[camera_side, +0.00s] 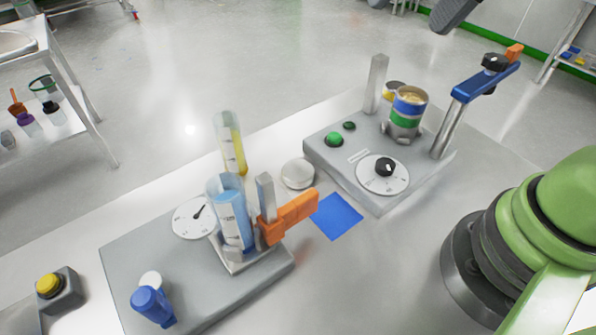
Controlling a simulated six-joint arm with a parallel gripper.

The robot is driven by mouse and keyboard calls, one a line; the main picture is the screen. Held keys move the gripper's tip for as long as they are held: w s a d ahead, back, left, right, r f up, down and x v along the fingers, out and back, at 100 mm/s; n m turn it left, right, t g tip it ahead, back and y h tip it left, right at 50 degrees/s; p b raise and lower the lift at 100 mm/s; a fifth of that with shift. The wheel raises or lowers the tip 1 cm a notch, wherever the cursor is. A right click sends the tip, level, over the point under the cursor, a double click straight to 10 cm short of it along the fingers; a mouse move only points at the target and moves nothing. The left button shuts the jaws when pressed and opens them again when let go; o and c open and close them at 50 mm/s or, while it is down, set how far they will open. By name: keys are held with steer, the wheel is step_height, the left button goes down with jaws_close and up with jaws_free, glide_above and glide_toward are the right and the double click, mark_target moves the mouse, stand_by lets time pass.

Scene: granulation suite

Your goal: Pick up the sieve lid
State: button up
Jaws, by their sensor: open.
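A pale round flat disc (297,174), which looks like the sieve lid, lies on the bench between the two machines. It is just left of the right machine's base and above the blue square mat (336,216). A small sieve stack (408,112) with blue and green bands stands on the right machine (345,170). It is uncovered, with yellowish granules showing at its top. My gripper cannot be made out. A dark grey part at the top edge of the side view is cut off, and I cannot tell what it is.
A blue clamp arm (485,80) with a black knob stands right of the stack, and a grey post (376,84) left of it. The left machine (130,255) carries cylinders (230,215) and an orange lever (290,215) close to the disc. A yellow button box (56,287) is at lower left.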

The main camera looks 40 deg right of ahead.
steer(key=w+a+f+m+g+h, duration=0.1)
steer(key=w+a+f+g, duration=0.1)
steer(key=w+f, duration=0.25)
steer(key=w+a+f+m+g, duration=0.1)
steer(key=w+a+f, duration=0.25)
steer(key=f, duration=0.25)
steer(key=m+g, duration=0.1)
steer(key=m, duration=0.1)
glide_above(298, 170)
steer(key=shift+h, duration=0.4)
step_height(298, 170, down, 13)
steer(key=shift+w+r, duration=0.1)
steer(key=shift+r, duration=0.05)
step_height(298, 170, down, 6)
steer(key=shift+r, duration=0.1)
steer(key=c, duration=0.7)
